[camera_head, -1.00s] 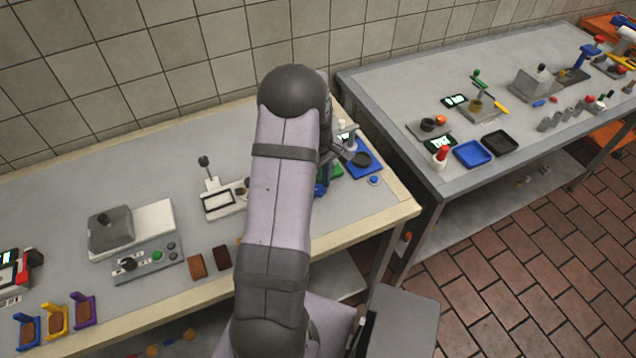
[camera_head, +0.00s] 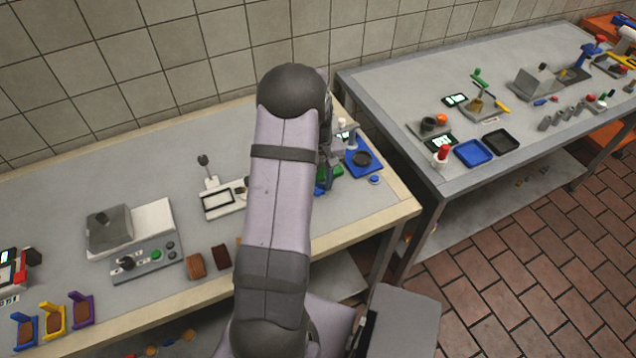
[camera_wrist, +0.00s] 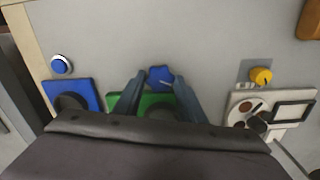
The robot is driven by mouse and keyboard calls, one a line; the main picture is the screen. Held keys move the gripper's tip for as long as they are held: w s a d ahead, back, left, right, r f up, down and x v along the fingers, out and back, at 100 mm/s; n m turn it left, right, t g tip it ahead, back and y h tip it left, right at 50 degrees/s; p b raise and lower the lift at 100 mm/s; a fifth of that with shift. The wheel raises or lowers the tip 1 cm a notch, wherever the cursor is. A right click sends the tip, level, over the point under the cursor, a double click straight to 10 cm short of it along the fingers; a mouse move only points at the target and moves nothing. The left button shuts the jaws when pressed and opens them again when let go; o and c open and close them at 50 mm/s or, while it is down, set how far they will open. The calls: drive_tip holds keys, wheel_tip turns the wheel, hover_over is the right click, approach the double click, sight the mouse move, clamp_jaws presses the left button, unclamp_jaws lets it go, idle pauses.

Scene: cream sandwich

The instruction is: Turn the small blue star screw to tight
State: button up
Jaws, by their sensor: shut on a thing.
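The small blue star screw (camera_wrist: 160,76) shows in the wrist view at the front edge of a green base (camera_wrist: 150,101). My gripper (camera_wrist: 159,80) has one finger on each side of the star and is shut on it. A light mark shows on the star's lower right. My gripper body hides most of the green base. In the head view, my arm hides the star, and my gripper (camera_head: 332,150) shows only partly beside the arm, over the green base (camera_head: 333,171).
A blue plate with a dark round part (camera_wrist: 70,102) and a blue button (camera_wrist: 62,65) stand to the left in the wrist view. A yellow knob (camera_wrist: 261,75) and a white device (camera_wrist: 292,106) stand to the right. Bare grey table lies ahead of the star.

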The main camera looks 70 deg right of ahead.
drive_tip(key=shift+m, duration=1.1)
drive_tip(key=o, duration=1)
drive_tip(key=shift+o, duration=0.2)
